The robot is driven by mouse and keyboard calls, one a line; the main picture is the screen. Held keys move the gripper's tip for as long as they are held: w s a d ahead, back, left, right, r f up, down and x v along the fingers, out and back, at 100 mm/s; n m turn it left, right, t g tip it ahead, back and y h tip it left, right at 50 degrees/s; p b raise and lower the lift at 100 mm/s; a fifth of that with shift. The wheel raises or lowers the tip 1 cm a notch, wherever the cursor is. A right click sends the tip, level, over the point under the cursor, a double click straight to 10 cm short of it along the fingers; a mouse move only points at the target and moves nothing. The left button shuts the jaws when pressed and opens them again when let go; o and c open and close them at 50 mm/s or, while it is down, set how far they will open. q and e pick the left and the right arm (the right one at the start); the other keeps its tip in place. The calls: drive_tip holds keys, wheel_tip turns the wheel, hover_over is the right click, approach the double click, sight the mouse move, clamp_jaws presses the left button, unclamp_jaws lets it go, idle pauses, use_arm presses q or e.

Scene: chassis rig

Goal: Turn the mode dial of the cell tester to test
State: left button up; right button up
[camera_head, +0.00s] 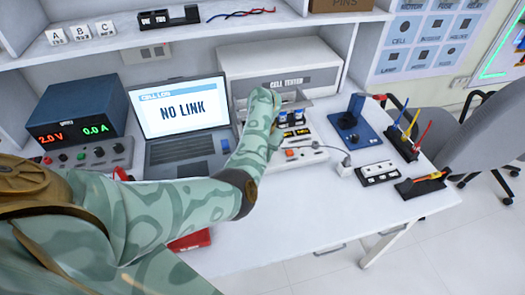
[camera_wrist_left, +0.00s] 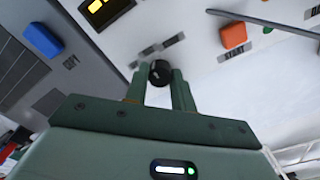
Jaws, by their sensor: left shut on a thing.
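The cell tester (camera_head: 285,82) is a white unit at the back of the bench, with a control panel in front. In the left wrist view its black round mode dial (camera_wrist_left: 159,72) sits on the white panel, beside a row of small dark labels too blurred to read. My left gripper (camera_wrist_left: 159,82) is shut on the dial, one finger on each side. Which label the dial points to, I cannot tell. In the head view my left arm reaches over the panel and hides the dial. My right gripper is not in view.
An orange button (camera_wrist_left: 233,36) is right of the dial, and a lit yellow display (camera_wrist_left: 96,7) is upper left. A laptop (camera_head: 181,115) reading "NO LINK" stands left of the tester. A blue fixture (camera_head: 354,124) and tool holders (camera_head: 402,141) stand right.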

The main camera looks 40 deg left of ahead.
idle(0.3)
use_arm(q)
drive_tip(key=o, duration=1)
wheel_tip(320, 180, up, 16)
drive_tip(key=p, duration=0.7)
drive_tip(key=shift+r, duration=0.15)
drive_tip(key=shift+d, duration=0.1)
